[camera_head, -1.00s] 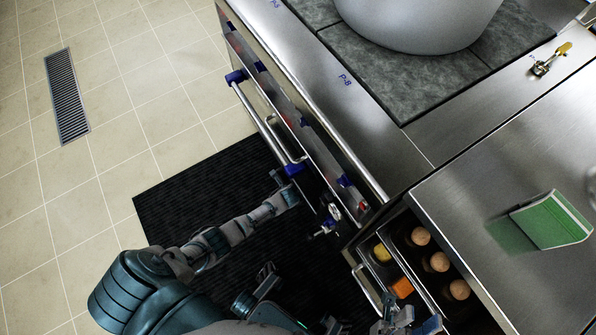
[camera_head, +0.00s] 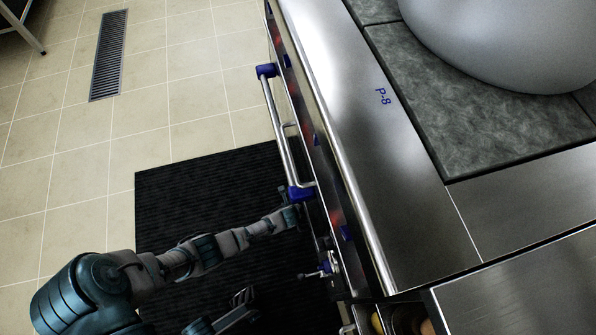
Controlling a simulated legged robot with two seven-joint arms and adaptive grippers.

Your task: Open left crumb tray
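The front of the steel stove (camera_head: 330,130) runs down the middle of the head view. A long silver bar handle (camera_head: 280,130) with blue end brackets stands out from it. A thinner silver handle (camera_head: 296,150) shows just behind and below this bar; I cannot tell for certain which belongs to the left crumb tray. My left arm reaches in from the left. My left gripper (camera_head: 289,206) is at the lower blue bracket (camera_head: 300,192), close to the stove front. Its fingers are small and partly hidden, so contact and opening are unclear.
A large grey pot (camera_head: 510,40) stands on the dark cooktop (camera_head: 455,105). A steel counter (camera_head: 530,290) is at lower right, with a partly open drawer (camera_head: 400,318) at the bottom edge. The dark mat (camera_head: 200,195) and tiled floor left of the stove are clear.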

